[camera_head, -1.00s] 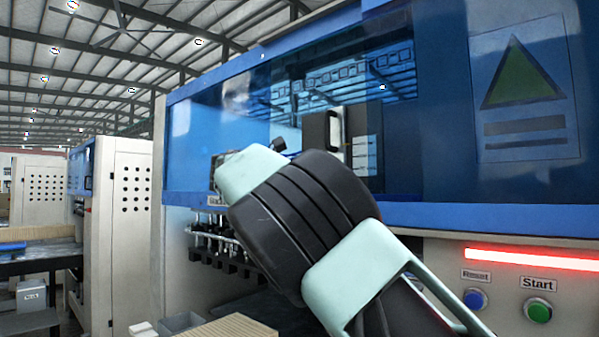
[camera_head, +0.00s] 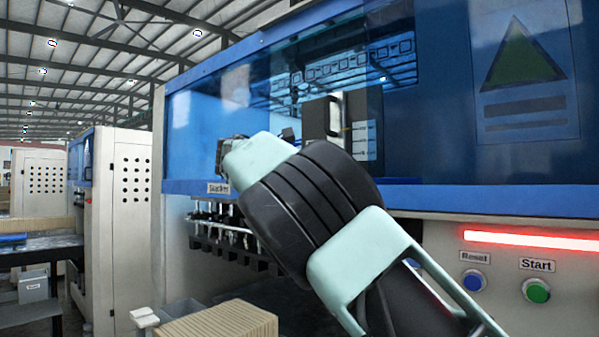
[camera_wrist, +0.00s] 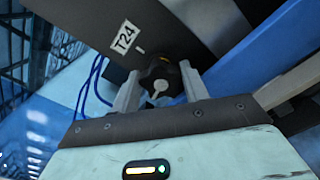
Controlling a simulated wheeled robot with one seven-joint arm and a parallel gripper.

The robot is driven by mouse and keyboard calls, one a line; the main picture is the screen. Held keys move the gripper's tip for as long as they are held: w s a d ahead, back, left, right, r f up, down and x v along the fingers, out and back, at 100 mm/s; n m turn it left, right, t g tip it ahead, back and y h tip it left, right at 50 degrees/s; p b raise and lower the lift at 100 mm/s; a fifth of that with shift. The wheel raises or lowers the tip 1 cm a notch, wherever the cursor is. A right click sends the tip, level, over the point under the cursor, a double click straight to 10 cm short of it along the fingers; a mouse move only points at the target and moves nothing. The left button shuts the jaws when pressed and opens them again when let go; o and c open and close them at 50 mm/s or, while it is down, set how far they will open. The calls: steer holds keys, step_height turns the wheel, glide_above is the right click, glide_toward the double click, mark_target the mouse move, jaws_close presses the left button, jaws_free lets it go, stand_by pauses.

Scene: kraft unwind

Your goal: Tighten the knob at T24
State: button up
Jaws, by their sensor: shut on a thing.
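The dark knob (camera_wrist: 160,84) shows in the wrist view, with a pale pointer mark and a yellowish mark on it. A white label reading T24 (camera_wrist: 124,38) sits up and left of it, on a dark panel (camera_wrist: 190,22). A short pale tick mark lies between label and knob. My gripper (camera_wrist: 160,88) has one finger on each side of the knob and is shut on it. In the head view my gripper is mostly hidden behind my wrist, in front of the machine's blue window. The knob and label cannot be made out there.
Blue cables (camera_wrist: 92,82) run beside the left finger. A blue bar (camera_wrist: 265,62) passes close to the right finger. In the head view, a Reset button (camera_head: 474,281) and a Start button (camera_head: 537,291) sit lower right. Brown cardboard (camera_head: 215,326) lies below the arm.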

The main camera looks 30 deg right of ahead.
steer(key=shift+f+m+b, duration=0.1)
steer(key=shift+m+b, duration=0.3)
steer(key=shift+m, duration=0.7)
steer(key=o, duration=1)
